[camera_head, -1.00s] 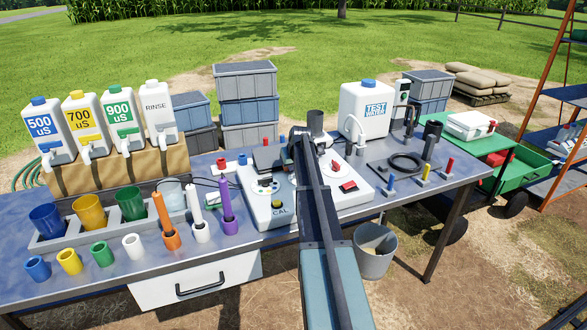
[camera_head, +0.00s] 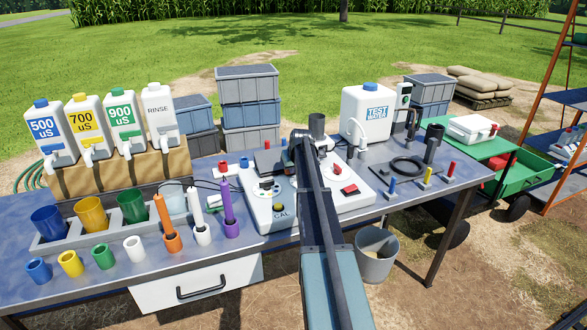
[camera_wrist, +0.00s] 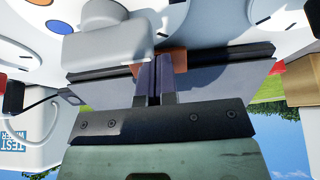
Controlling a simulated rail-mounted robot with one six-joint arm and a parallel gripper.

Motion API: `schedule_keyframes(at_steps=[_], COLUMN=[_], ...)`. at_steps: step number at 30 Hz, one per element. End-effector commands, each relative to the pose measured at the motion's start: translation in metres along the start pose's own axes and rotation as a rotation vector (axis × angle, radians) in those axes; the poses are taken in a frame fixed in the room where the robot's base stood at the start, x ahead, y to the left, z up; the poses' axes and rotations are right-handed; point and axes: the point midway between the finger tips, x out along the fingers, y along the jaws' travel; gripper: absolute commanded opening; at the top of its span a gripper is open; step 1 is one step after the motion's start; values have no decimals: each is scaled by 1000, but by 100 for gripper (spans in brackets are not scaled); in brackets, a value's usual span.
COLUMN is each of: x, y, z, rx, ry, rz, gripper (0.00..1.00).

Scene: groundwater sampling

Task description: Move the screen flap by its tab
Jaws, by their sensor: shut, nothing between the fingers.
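The white instrument console (camera_head: 260,215) stands on the bench, largely behind my arm in the head view. A dark flat panel, apparently the screen flap (camera_head: 269,162), stands at its back, partly covered by my arm. In the wrist view the flap (camera_wrist: 230,75) shows as a grey panel with a dark edge bar, with an orange-brown tab (camera_wrist: 179,60) at its middle. My gripper (camera_wrist: 154,68) is shut and empty, its fingertips overlapping the tab in the picture. I cannot tell whether they touch it. In the head view my gripper is hidden behind my arm.
Several cups and coloured probe holders (camera_head: 172,240) fill the bench's left front. Labelled bottles (camera_head: 48,132) stand behind them. The test water jug (camera_head: 367,115) and a black cable coil (camera_head: 408,166) are to the right. A bucket (camera_head: 375,262) stands below.

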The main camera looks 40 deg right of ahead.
Motion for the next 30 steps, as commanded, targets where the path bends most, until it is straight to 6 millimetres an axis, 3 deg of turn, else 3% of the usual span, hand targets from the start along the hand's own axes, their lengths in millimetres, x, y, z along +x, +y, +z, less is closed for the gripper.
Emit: schedule_keyframes(at_steps=[7, 10, 14, 22, 25, 30], x=[-6, -18, -46, -125, -141, -144], y=[0, -1, -5, -6, -5, -5], z=[-2, -3, -6, -4, -2, 1], rx=[0, -1, -4, -6, -6, -6], ry=[0, 0, 0, 0, 0, 0], rz=[0, -1, -2, -3, -3, -3], gripper=[0, 0, 0, 0, 0, 0])
